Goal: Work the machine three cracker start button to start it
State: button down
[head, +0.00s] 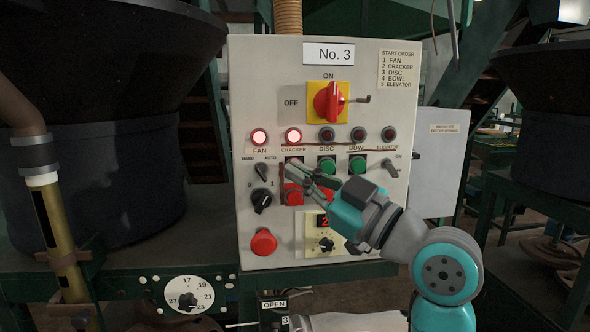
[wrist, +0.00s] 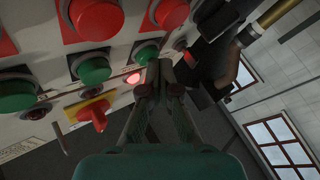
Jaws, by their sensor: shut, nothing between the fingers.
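The control panel (head: 240,110) labelled No. 3 faces me. Its CRACKER lamp (head: 293,136) glows, and it also shows lit in the wrist view (wrist: 133,78). The cracker start button sits under the CRACKER label and is mostly hidden by my fingers in the head view. In the wrist view it is the green button (wrist: 144,54) beside my fingertips. My gripper (head: 291,177) is shut and empty, with its tips at the cracker column; it also shows in the wrist view (wrist: 160,68). I cannot tell whether the tips touch the button.
The FAN lamp (head: 259,137) is lit; the DISC, BOWL and ELEVATOR lamps are dark. Green DISC (head: 326,165) and BOWL (head: 357,165) buttons sit to the right. A red rotary switch (head: 328,101) is above, and a red knob (head: 263,242) is at lower left.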

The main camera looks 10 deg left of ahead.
dwell(0.6)
jog(key=shift+s+d, duration=0.2)
jog(key=shift+s, duration=0.55)
jog(key=s, duration=0.2)
jog(key=s+d, duration=0.1)
jog(key=s, duration=0.1)
jog(key=shift+s+d, duration=0.2)
jog(key=shift+s, duration=0.2)
dwell(0.3)
